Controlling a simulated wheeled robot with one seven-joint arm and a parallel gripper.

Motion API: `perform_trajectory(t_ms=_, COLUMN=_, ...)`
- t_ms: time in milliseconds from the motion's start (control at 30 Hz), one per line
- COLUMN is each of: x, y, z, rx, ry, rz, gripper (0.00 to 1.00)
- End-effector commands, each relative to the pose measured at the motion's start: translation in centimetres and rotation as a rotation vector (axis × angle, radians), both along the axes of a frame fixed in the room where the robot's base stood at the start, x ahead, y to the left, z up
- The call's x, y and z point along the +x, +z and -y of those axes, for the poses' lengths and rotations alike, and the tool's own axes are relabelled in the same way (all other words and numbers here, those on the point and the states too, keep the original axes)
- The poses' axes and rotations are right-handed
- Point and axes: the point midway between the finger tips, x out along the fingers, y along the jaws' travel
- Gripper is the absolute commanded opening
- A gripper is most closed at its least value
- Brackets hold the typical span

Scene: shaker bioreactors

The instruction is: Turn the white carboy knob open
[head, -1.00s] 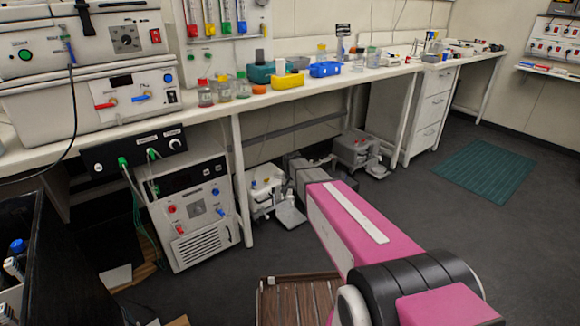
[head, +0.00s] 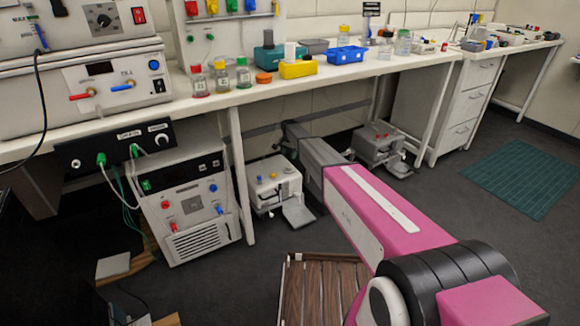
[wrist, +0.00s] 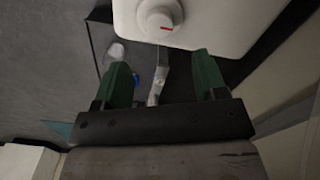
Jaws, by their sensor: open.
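In the wrist view, a white rounded body, likely the carboy (wrist: 225,22), fills the top. A round white knob (wrist: 158,20) with a short red mark sits on it. My gripper (wrist: 161,60) has two green fingers spread apart, with nothing held between them. The knob lies just beyond the fingertips, roughly centred between them, and appears apart from both. A grey metal piece (wrist: 155,88) shows between the fingers below the knob. In the head view my pink arm reaches under the bench; my gripper is hidden there, and I cannot make out the carboy.
The long white bench (head: 215,110) runs overhead, with bottles and trays on it. Under it stand a control unit (head: 190,205) and two small grey-white devices (head: 273,185) (head: 380,146), on either side of my arm. A wooden slatted surface (head: 318,290) lies in front. A green mat (head: 522,178) lies at right.

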Motion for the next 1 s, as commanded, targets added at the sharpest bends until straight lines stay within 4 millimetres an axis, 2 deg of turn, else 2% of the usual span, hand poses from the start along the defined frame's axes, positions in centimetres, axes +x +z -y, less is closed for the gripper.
perform_trajectory(t_ms=300, x=0.1, y=-5.6, z=0.0, rx=-0.001, ry=0.001, rz=-0.002, gripper=0.65)
perform_trajectory(t_ms=500, x=0.1, y=-8.3, z=0.0, rx=0.0, ry=0.001, rz=-0.001, gripper=0.65)
perform_trajectory(t_ms=833, x=0.0, y=-8.9, z=0.1, rx=0.0, ry=0.001, rz=0.0, gripper=0.65)
perform_trajectory(t_ms=867, x=0.0, y=-8.9, z=0.1, rx=0.0, ry=0.001, rz=0.0, gripper=0.62)
perform_trajectory(t_ms=1000, x=0.0, y=-8.9, z=0.1, rx=0.0, ry=0.001, rz=0.0, gripper=0.17)
